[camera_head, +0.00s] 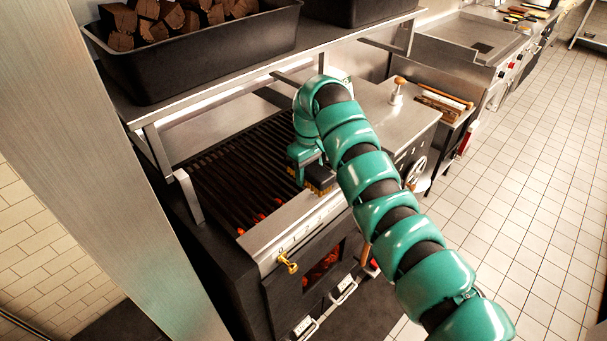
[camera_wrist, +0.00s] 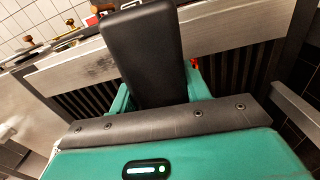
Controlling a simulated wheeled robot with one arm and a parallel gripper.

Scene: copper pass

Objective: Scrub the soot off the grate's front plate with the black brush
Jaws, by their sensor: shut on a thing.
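The grill's grate (camera_head: 235,165) is a row of dark bars with glowing coals below. Its steel front plate (camera_head: 268,232) runs along the near edge and also crosses the wrist view (camera_wrist: 235,38). My teal gripper (camera_head: 309,172) is over the front right part of the grate, beside the plate. In the wrist view my gripper (camera_wrist: 160,92) is shut on the black brush (camera_wrist: 143,50), whose broad black body hides part of the plate. I cannot tell whether the brush touches the plate.
A shelf (camera_head: 185,98) with a black tub (camera_head: 200,60) of wood blocks overhangs the grate's back. A steel cover (camera_head: 385,115) stands right of the grate. A brass tap (camera_head: 288,262) sticks out below the plate. The tiled floor (camera_head: 530,170) at the right is clear.

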